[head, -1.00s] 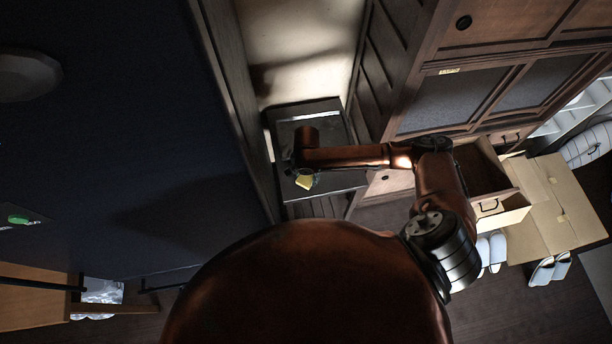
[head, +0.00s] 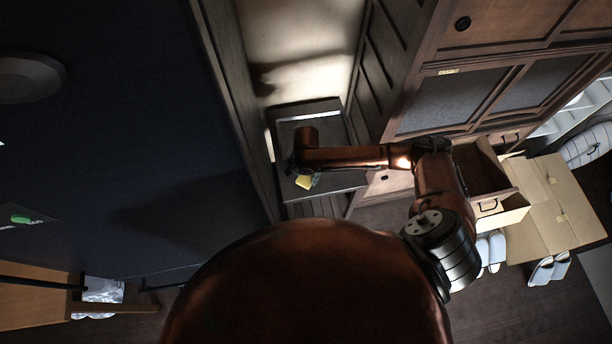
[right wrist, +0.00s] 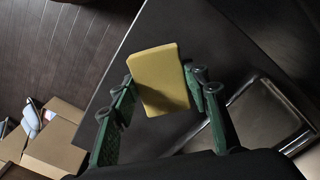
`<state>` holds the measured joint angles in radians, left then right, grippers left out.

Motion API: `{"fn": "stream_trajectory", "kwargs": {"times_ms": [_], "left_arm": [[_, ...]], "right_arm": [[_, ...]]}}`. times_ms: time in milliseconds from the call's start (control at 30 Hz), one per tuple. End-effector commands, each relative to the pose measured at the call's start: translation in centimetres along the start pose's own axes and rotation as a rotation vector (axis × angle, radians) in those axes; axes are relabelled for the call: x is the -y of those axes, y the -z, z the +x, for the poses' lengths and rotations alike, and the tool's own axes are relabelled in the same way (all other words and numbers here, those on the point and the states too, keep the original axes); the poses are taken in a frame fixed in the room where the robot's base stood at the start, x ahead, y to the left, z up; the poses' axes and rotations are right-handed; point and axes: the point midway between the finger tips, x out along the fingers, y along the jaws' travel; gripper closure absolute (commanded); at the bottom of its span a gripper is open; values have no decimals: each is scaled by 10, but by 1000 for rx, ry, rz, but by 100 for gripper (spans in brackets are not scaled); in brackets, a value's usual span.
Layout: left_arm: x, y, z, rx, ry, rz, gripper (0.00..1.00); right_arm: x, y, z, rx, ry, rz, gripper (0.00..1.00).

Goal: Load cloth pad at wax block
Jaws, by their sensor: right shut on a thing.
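A yellow, flat, block-shaped piece, which I take to be the cloth pad (right wrist: 161,78), is between the green fingers of my right gripper (right wrist: 160,92) in the right wrist view. The fingers are shut on its sides. In the head view the pad (head: 304,182) shows small below my right gripper (head: 300,174), over the near part of a dark low cabinet top (head: 345,181). I cannot tell whether the pad touches that top. No wax block can be made out. My left gripper is not in view.
A dark framed tray-like thing (right wrist: 268,112) lies on the cabinet top in the right wrist view. A wooden wall stands close left of the cabinet, a tall panelled cupboard (head: 455,95) to its right. An open drawer (head: 500,212), cardboard box (head: 552,205) and slippers (head: 550,268) are farther right.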

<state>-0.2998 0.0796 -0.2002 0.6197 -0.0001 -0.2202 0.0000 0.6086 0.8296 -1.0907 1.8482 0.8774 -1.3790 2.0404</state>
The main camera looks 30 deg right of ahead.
Motion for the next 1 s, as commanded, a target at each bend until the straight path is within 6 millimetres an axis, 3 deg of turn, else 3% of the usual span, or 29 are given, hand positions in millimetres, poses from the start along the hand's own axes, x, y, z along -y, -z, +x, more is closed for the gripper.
{"fn": "stream_trajectory", "kwargs": {"times_ms": [1000], "left_arm": [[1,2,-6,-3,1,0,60]], "right_arm": [[-1,0,2,1,-2,1,77]]}}
